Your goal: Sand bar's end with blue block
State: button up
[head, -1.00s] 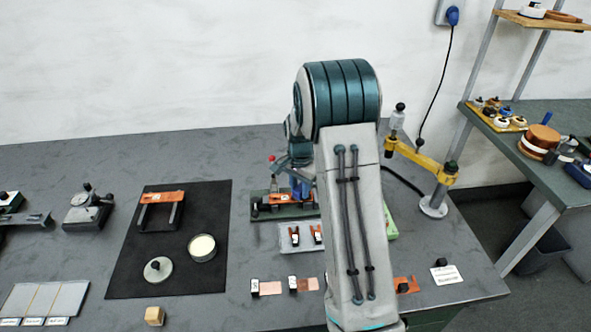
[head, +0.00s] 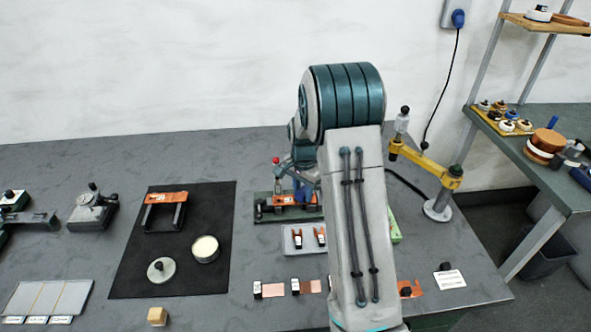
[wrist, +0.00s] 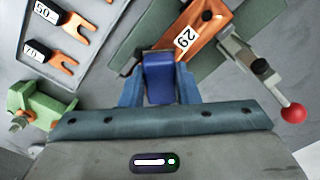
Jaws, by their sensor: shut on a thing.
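My gripper (wrist: 158,80) is shut on the blue block (wrist: 158,68), held between its two blue fingers in the wrist view. The copper bar (wrist: 203,32), labelled 29, lies in a dark green fixture with a red-knobbed lever (wrist: 293,113). The block is at the bar's near edge, close to its lower-left end; I cannot tell whether they touch. In the head view the bar (head: 283,200) shows in its fixture (head: 262,217) at the back of the bench, and my arm hides part of it and most of the gripper.
A black mat (head: 130,270) to the left holds another copper piece, a tin and a lid. A yellow jointed arm (head: 425,165) stands at right. A green clamp-like part (wrist: 40,105) is left of the gripper.

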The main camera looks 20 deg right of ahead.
jog(key=shift+w+a, duration=0.1)
jog(key=shift+a, duration=0.45)
jog(key=shift+a+r, duration=0.2)
jog(key=shift+a, duration=0.05)
jog(key=shift+d+r+p, duration=0.1)
jog(key=shift+r+p, duration=2.15)
jog(key=shift+r, duration=1.6)
